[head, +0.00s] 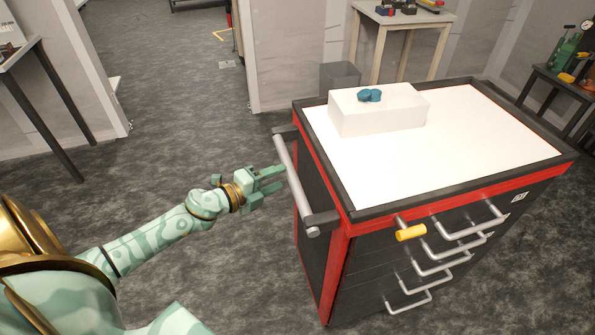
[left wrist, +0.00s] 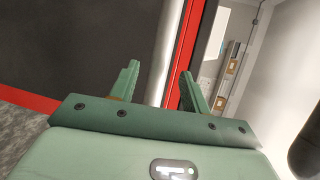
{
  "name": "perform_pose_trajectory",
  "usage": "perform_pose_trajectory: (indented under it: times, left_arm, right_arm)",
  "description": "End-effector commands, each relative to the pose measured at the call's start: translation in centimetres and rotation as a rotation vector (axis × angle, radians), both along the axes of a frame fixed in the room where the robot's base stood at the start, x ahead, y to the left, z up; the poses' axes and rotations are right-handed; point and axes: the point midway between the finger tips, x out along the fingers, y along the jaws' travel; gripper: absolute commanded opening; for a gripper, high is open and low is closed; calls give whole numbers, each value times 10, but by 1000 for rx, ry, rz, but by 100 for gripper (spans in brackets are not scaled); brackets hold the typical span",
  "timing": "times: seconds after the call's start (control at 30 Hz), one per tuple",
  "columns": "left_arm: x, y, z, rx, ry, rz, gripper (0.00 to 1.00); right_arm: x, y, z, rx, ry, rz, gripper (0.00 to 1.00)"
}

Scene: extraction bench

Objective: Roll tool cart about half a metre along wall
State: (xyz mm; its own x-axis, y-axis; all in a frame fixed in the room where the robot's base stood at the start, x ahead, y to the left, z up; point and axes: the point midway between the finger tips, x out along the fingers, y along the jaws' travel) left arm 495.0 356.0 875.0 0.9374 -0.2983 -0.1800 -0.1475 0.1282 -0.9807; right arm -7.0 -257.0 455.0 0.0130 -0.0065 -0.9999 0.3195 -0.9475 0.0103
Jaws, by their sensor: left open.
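The tool cart (head: 345,235) is black and red with a white top and several drawers with silver handles. A silver push bar (head: 297,188) runs along its left end on two dark brackets. My left gripper (head: 276,180) is open just left of the bar, its fingers pointing at it. In the left wrist view the bar (left wrist: 161,60) shows between the fingertips of the gripper (left wrist: 160,82); I cannot tell whether they touch it. The cart's dark end panel and red edge fill much of that view. My right gripper is not seen.
A white box (head: 375,115) with a small blue item (head: 369,95) on it stands on the cart top. A grey bin (head: 340,75) and a wooden table (head: 402,18) stand behind the cart. A bench (head: 560,90) is at right. Grey floor left of the cart is clear.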

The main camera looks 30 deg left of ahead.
Motion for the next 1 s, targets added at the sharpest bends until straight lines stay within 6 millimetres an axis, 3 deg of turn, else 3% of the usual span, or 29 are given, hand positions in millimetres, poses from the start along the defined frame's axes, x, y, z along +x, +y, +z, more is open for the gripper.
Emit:
perform_pose_trajectory:
  times: [0.1, 0.3, 0.73, 0.9, 1.0]
  left_arm:
    - [28, -8, -6, 0, -1, 1, 47]
    - [58, -18, -12, -2, 0, 1, 47]
    - [69, -22, -14, -1, 1, 1, 47]
    - [68, -22, -14, -1, 1, 1, 0]
    - [68, -22, -14, -1, 1, 1, 0]
  right_arm:
    - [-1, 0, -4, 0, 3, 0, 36]
    - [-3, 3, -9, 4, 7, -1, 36]
    - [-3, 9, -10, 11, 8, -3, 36]
    - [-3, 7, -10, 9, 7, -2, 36]
    - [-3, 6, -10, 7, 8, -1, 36]
